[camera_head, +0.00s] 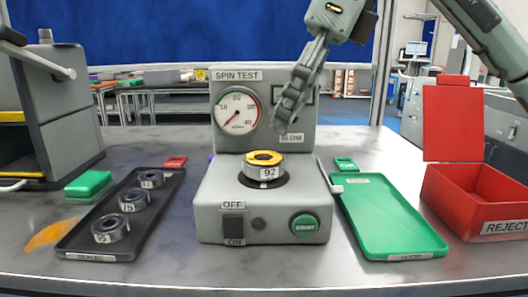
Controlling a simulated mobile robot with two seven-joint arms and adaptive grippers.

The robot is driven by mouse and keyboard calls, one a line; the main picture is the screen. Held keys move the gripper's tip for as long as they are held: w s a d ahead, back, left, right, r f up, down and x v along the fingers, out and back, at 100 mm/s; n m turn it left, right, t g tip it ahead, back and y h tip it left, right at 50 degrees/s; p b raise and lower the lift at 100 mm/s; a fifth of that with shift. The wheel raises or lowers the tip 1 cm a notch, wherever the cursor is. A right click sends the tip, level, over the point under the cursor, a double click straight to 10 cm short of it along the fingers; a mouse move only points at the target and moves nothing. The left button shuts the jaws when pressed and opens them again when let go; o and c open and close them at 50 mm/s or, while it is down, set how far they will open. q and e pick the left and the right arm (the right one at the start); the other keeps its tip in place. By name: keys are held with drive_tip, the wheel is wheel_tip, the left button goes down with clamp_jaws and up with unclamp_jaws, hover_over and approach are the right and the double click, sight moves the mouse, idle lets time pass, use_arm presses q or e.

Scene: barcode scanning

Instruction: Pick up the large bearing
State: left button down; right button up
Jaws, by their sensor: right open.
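Several bearings are in view. Three grey ring-shaped bearings lie in a row in the black tray (75,238) at left: a near one (110,230) labelled 95, a middle one (133,200) and a far one (151,179). Another bearing (264,166), with a yellow top and a label reading 92, sits on the round seat of the grey spin tester (212,207). I cannot tell for sure which is the large bearing. My right gripper (285,118) hangs open and empty in front of the tester's back panel, above and behind the yellow-topped bearing. My left gripper is out of view.
A green tray (390,215), empty, lies right of the tester. A red reject bin (475,200) stands at far right. A grey machine (60,115) with a handle stands at left, beside a green block (88,184). The tester's gauge (237,109) stands close to my right gripper.

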sight(270, 160)
drive_tip(key=shift+x, duration=0.9)
drive_tip(key=shift+s+a+f, duration=0.1)
drive_tip(key=shift+a+f, duration=0.15)
drive_tip(key=shift+f, duration=0.3)
drive_tip(key=x, duration=0.3)
drive_tip(key=shift+w+a+f+p, duration=0.25)
drive_tip(key=shift+w+f+p, duration=0.05)
drive_tip(key=shift+a+f, duration=0.1)
drive_tip(key=shift+f, duration=0.15)
drive_tip(key=shift+w, duration=0.1)
drive_tip(key=shift+c, duration=0.9)
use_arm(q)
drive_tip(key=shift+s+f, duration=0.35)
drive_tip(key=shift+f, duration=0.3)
use_arm(e)
drive_tip(key=c, duration=1.3)
drive_tip(key=shift+r, duration=0.15)
